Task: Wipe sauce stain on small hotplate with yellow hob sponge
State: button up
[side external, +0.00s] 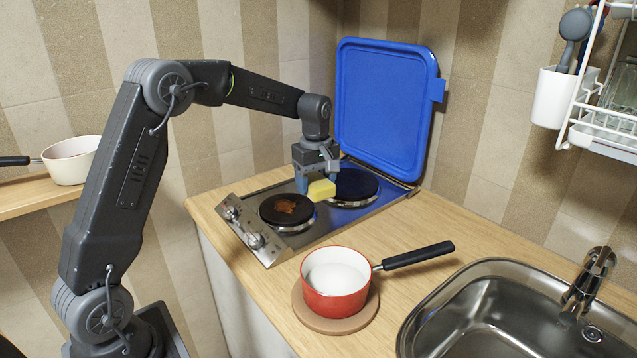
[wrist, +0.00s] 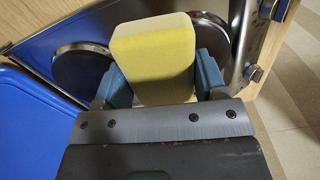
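The yellow sponge (side external: 321,190) is held between the blue fingers of my gripper (side external: 316,185), above the hob between the two hotplates. In the wrist view the sponge (wrist: 153,55) sticks out between the fingers of my gripper (wrist: 160,82). The small hotplate (side external: 268,217) is the dark plate nearer the knobs, with a reddish-brown sauce stain (side external: 285,206) on top. The sponge is just right of it and looks apart from the stain. In the wrist view the sponge partly hides the small hotplate (wrist: 212,32), and the stain does not show.
The large hotplate (side external: 350,186) lies behind the gripper, and the blue lid (side external: 385,105) stands open behind it. A red saucepan (side external: 335,290) with a black handle sits on a round board (side external: 303,308) in front. The sink (side external: 480,315) is at the right.

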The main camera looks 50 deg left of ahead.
jog(key=shift+a, duration=0.1)
jog(key=c, duration=0.3)
send_near(279, 201)
jog(key=shift+f, duration=3.4)
jog(key=shift+d+f, duration=0.1)
jog(key=shift+d, duration=3.7)
jog(key=shift+c, duration=0.3)
jog(key=shift+a, duration=3.85)
notch_tip(279, 201, up, 8)
